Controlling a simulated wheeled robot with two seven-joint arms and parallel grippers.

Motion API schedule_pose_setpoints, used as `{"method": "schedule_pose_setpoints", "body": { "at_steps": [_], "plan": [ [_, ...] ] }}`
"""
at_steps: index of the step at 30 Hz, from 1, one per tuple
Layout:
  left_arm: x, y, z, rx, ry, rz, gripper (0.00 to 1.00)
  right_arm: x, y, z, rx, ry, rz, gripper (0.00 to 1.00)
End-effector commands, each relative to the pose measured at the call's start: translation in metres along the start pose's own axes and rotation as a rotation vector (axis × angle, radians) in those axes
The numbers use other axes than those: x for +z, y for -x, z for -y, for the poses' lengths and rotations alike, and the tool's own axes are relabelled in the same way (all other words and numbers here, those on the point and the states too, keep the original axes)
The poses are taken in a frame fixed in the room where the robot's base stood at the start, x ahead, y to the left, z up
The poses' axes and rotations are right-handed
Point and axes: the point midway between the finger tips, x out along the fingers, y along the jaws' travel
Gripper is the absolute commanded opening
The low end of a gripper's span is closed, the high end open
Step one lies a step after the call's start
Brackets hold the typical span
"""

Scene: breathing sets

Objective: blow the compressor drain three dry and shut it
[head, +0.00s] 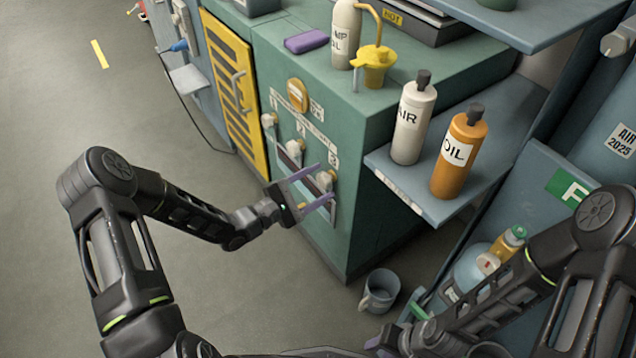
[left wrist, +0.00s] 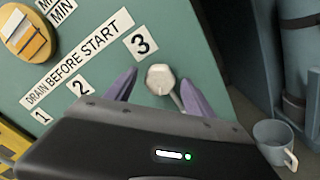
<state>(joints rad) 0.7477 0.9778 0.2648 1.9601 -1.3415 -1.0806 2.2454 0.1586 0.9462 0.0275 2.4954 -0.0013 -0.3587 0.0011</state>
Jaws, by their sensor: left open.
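Compressor drain three is a pale knob (head: 324,180) on the front of the green compressor cabinet (head: 385,120), below the label "3" (head: 333,162). In the left wrist view the knob (left wrist: 160,78) shows a grey lever running down to the right, partly hidden by a finger. My left gripper (head: 318,184) is open, its purple fingers on either side of the knob; contact cannot be told. Drains one (head: 268,120) and two (head: 294,148) are to its left. My right gripper (head: 378,342) is low at the bottom edge, mostly hidden behind its own arm.
A grey mug (head: 380,291) stands on the floor near the cabinet's corner. A blue side shelf (head: 398,190) carries a white AIR bottle (head: 413,120) and an orange OIL bottle (head: 460,152). A yellow grille door (head: 232,92) is to the left.

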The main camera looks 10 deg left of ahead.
Motion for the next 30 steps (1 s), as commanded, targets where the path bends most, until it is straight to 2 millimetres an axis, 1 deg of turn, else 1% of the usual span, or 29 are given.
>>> {"method": "schedule_pose_setpoints", "body": {
  "at_steps": [5,12,15,19,30],
  "plan": [
    [0.000,0.020,-0.002,0.002,0.000,-0.003,0.62,0.000,0.004,0.001,0.000,0.000,0.000,0.36],
    [0.000,0.059,-0.001,0.001,0.000,-0.003,0.62,0.000,0.008,0.003,0.000,0.001,0.000,0.36],
    [0.000,0.070,-0.001,0.000,0.000,-0.003,0.62,0.000,0.009,0.004,0.000,0.001,0.000,0.36],
    [0.000,0.076,0.000,0.001,0.001,-0.002,0.62,0.000,0.009,0.004,0.000,0.001,0.000,0.36],
    [-0.001,0.076,0.000,0.000,0.001,-0.001,0.62,0.000,0.009,0.004,0.000,0.001,0.000,0.36]
  ]
}}
